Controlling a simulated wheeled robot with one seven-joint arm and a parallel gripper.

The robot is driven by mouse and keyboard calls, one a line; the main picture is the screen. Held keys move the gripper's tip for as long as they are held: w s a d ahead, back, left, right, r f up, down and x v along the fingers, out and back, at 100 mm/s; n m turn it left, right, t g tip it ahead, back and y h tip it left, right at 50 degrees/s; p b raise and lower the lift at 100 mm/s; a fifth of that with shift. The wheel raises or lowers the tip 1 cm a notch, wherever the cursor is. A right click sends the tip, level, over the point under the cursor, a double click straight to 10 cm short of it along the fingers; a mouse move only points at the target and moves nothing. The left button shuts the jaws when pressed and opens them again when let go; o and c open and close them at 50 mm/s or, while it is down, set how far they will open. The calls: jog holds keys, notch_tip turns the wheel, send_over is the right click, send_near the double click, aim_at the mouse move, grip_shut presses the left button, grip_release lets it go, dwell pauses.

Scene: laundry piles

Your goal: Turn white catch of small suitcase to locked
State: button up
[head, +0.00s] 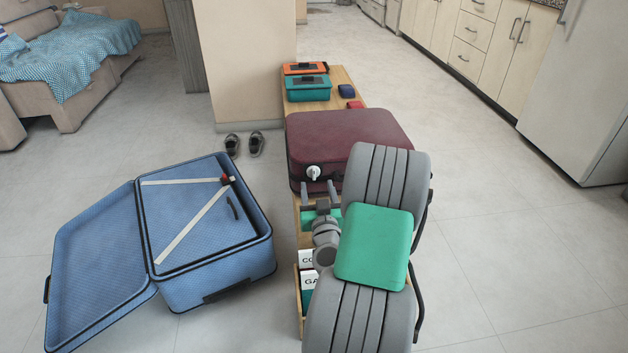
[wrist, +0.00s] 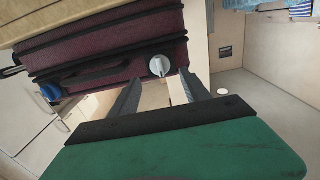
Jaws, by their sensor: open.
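The small suitcase is a closed dark maroon case (head: 345,140) lying flat on the wooden bench. Its white catch (head: 313,173) is a round knob on the near face, toward the left end. In the wrist view the suitcase (wrist: 110,58) fills the upper left, and the white catch (wrist: 159,66) shows a raised ridge. A blue catch (wrist: 50,92) sits farther along the same face. My gripper (head: 318,188) is open and empty just in front of the white catch. In the wrist view its fingertips (wrist: 160,76) stand either side of the catch; contact cannot be told.
An open blue suitcase (head: 205,215) lies on the floor left of the bench. Teal (head: 307,92) and orange (head: 304,68) boxes stand behind the maroon case. Dark shoes (head: 244,145) lie by the wall. My arm hides the bench's near right part. Floor to the right is clear.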

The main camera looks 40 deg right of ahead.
aim_at(314, 175)
jog(key=p+x, duration=0.2)
jog(key=x, duration=0.2)
jog(key=shift+a+r, duration=0.1)
jog(key=shift+r, duration=0.1)
jog(key=shift+w+d+f+p, duration=0.2)
jog(key=shift+w+d+p, duration=0.25)
jog(key=shift+w, duration=0.2)
jog(key=shift+c, duration=0.5)
jog(key=shift+a, duration=0.1)
grip_shut()
